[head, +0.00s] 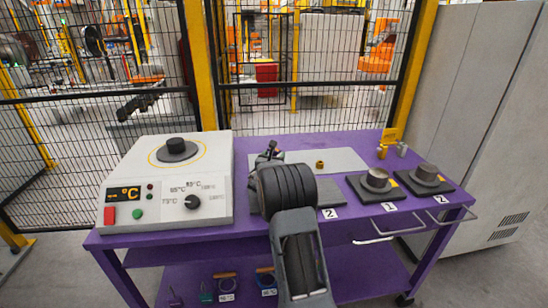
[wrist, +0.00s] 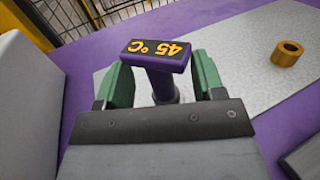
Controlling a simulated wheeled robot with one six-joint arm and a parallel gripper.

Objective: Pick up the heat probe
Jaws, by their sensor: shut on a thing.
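The heat probe (wrist: 153,54) has a purple body and a dark head with an orange "45 °C" reading, upside down in the wrist view. My gripper (wrist: 163,82) has its green-padded fingers on either side of the probe's body, shut on it. In the head view my gripper (head: 269,153) is over the purple table (head: 250,240), right of the heater unit, and my arm hides most of the probe. The lower end of the probe is hidden, so I cannot tell if it touches the surface.
A white heater unit (head: 150,200) with a dial and display stands at left. A brass ring (head: 320,165) lies on the grey plate (head: 345,158). Metal cylinders (head: 377,179) sit on black pads at right. A wire fence (head: 300,70) stands behind. Small items lie on the lower shelf.

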